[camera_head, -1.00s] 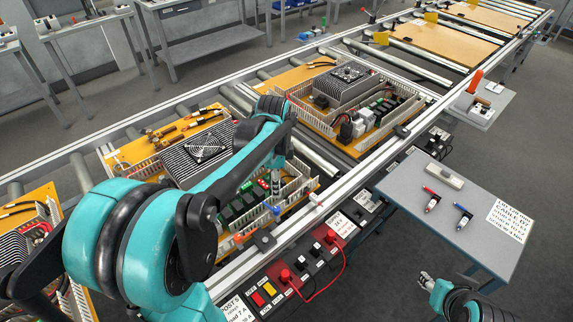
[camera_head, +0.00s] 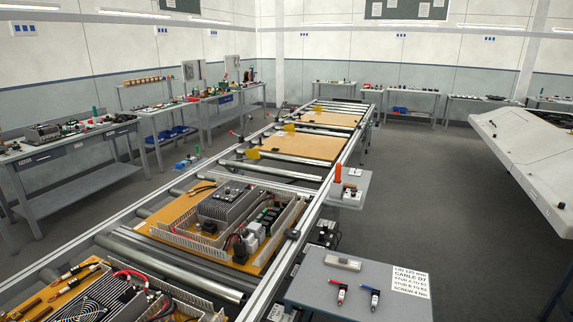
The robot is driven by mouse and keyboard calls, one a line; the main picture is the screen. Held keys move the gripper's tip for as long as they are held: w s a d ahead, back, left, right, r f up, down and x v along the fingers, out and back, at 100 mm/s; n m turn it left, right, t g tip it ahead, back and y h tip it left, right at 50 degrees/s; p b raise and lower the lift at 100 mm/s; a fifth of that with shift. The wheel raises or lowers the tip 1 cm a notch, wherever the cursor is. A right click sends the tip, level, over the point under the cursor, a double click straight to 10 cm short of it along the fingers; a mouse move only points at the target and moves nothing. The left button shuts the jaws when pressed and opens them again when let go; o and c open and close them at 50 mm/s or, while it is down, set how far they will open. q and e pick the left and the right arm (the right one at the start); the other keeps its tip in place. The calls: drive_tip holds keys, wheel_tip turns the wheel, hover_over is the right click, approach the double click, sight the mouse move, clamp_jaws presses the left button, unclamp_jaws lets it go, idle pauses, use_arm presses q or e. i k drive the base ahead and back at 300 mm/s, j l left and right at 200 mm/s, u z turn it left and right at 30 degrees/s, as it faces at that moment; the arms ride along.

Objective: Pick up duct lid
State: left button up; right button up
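No part that I can clearly tell as the duct lid shows in the head view. White slotted wiring duct walls (camera_head: 187,243) run along the edges of the orange-brown panel (camera_head: 170,216) on the conveyor, around a finned heatsink box (camera_head: 232,203) and several small components. Neither of my grippers is in view.
Workbenches (camera_head: 70,150) stand at left. Grey floor (camera_head: 450,200) is open at right.

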sight(341, 263)
drive_tip(key=u, duration=1.75)
drive_tip(key=z, duration=2.2)
drive_tip(key=i+l+u, duration=0.2)
drive_tip(key=i+l, duration=0.8)
drive_tip(key=u, duration=1.6)
